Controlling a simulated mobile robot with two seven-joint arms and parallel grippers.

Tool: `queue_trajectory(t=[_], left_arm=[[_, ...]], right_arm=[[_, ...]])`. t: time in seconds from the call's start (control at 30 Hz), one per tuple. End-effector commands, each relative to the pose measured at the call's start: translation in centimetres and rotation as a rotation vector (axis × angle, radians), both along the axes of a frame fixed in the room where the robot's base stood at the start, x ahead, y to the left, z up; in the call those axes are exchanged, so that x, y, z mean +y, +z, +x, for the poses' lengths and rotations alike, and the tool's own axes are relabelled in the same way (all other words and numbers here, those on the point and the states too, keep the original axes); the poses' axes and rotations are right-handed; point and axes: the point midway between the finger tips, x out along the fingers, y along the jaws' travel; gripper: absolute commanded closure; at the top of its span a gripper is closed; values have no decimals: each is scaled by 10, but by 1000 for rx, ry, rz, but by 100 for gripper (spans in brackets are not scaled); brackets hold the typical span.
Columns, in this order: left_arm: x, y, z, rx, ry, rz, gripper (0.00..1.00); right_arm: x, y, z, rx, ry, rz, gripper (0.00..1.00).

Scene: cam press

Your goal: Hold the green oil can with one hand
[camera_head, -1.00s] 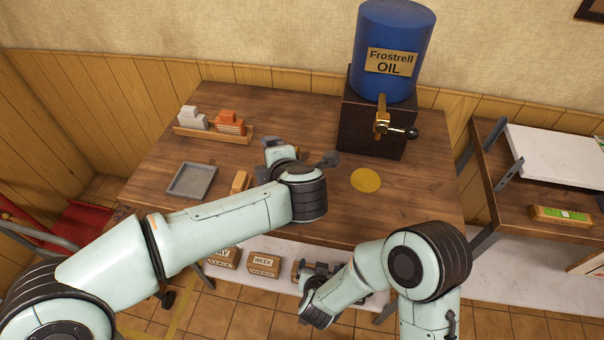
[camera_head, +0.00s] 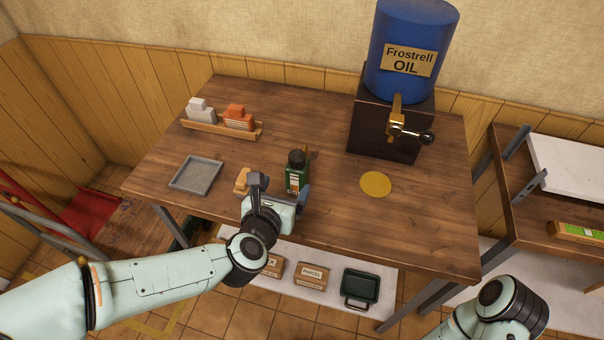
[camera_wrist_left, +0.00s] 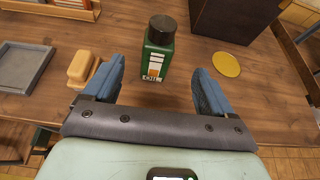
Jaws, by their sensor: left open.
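The green oil can (camera_head: 294,178), with a black cap and a pale label, stands upright on the wooden table (camera_head: 330,215) near its front edge. It also shows in the left wrist view (camera_wrist_left: 157,58). My left gripper (camera_head: 281,190) is open at the near side of the can. In the left wrist view its two blue-grey fingers (camera_wrist_left: 160,80) point toward the can, which stands just ahead between their lines. The gap between the fingers is empty. My right arm shows at the lower right, but its gripper is out of view.
A blue oil drum (camera_head: 412,50) with a brass tap stands on a dark box (camera_head: 385,145), with a yellow disc (camera_head: 375,184) in front. Left of the can are a tan block (camera_head: 242,180), a grey tray (camera_head: 196,175) and a wooden rack (camera_head: 220,130).

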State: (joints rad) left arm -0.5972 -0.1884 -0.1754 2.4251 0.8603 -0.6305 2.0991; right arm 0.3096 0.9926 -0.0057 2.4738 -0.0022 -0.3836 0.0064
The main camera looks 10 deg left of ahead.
Motion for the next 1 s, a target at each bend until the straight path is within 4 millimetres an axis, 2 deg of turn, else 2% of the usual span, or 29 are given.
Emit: queue_trajectory(t=[0.1,0.3,0.53,0.8,1.0], left_arm=[[-1,-12,23,4,0,5,15],[-2,-23,53,2,0,5,15],[-2,-28,69,1,1,5,15],[-3,-43,105,1,1,6,15],[-3,-44,110,0,0,4,15]], right_arm=[[0,-5,-1,0,0,-1,11],[0,-8,-2,1,0,-2,11],[0,-8,-1,-1,1,-2,11],[0,-7,-1,-1,1,-2,11],[0,-7,-1,-1,1,-2,11]])
